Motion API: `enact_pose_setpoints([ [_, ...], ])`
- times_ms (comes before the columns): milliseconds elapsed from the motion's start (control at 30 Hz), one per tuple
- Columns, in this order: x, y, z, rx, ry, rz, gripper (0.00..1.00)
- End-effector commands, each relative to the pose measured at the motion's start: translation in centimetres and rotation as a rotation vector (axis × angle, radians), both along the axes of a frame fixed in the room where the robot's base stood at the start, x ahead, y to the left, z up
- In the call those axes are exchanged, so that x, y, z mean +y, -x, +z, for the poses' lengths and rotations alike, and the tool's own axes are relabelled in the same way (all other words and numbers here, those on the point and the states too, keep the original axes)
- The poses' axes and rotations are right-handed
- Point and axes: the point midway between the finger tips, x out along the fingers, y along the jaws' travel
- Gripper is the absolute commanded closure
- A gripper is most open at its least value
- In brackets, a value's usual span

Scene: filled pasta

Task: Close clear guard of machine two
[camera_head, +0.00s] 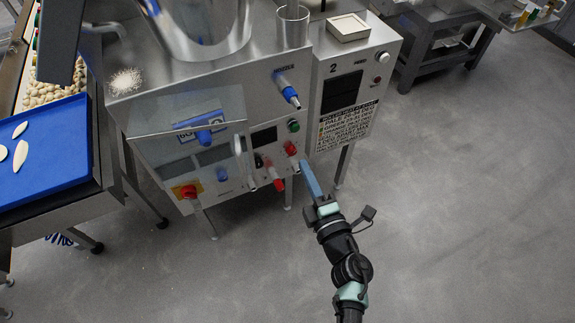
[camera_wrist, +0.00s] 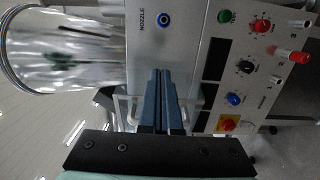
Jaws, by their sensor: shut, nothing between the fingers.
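Machine two is the steel machine (camera_head: 215,80) whose side panel bears a large 2 (camera_head: 333,68). Its clear guard (camera_head: 180,118) is a see-through sheet at the front left of the machine. The guard stands out from the front face, and blue parts and dark windows show through it. In the wrist view, a clear-edged frame (camera_wrist: 122,108) shows beside the fingers; I cannot tell if they touch it. My gripper (camera_head: 304,164) is right of the guard, in front of the red-knobbed control panel. Its blue fingers (camera_wrist: 160,75) are shut and empty.
Red knobs (camera_head: 291,148) and a red-and-yellow emergency stop (camera_head: 187,191) are on the panel. A blue tray (camera_head: 45,165) with pasta pieces lies at left. Floor (camera_head: 450,200) at right is clear.

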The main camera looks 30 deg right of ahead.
Motion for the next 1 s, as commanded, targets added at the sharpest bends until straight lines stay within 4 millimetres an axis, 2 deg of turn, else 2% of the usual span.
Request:
enact_pose_setpoints([
  [67, -0.2, 0.5, -0.1, 0.003, 0.004, 0.001, 1.00],
  [167, 0.9, 1.7, -0.4, 0.012, 0.026, 0.011, 1.00],
  [267, 3.7, 3.7, -0.7, 0.025, 0.057, 0.031, 1.00],
  [400, 9.5, 6.5, -0.5, 0.028, 0.062, 0.058, 1.00],
  [500, 13.1, 7.9, 0.2, 0.021, 0.042, 0.066, 1.00],
  [600, 15.7, 8.7, 1.0, 0.011, 0.018, 0.067, 1.00],
  [767, 17.1, 8.7, 1.6, 0.004, 0.004, 0.067, 1.00],
  [867, 17.0, 7.7, 1.7, 0.002, 0.004, 0.067, 1.00],
  [1000, 16.9, 5.5, 1.8, 0.001, 0.004, 0.067, 1.00],
])
